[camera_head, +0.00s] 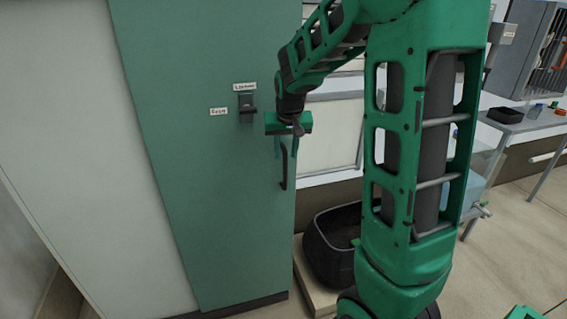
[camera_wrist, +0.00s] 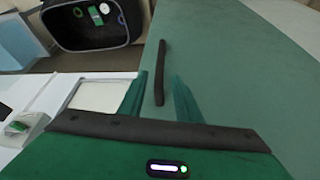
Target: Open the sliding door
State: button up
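The sliding door is a tall green panel (camera_head: 205,180) at left of centre in the head view, and it fills the right of the wrist view (camera_wrist: 240,75). A black vertical bar handle (camera_head: 284,168) is near its right edge. It also shows in the wrist view (camera_wrist: 160,72). My gripper (camera_head: 285,150) is at the top end of the handle. In the wrist view my two green fingers (camera_wrist: 158,86) are apart, one on each side of the handle's line. They do not look closed on it; whether either touches it I cannot tell.
A black lever latch (camera_head: 246,108) with small white labels sits on the door above and left of the handle. A black bin (camera_head: 335,245) stands right of the door on a low base (camera_head: 310,285). A bench with a small black tray (camera_head: 505,115) stands at right.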

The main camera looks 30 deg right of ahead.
aim_at(286, 157)
jog(key=shift+x, duration=2.95)
jog(key=shift+d, duration=0.1)
grip_shut()
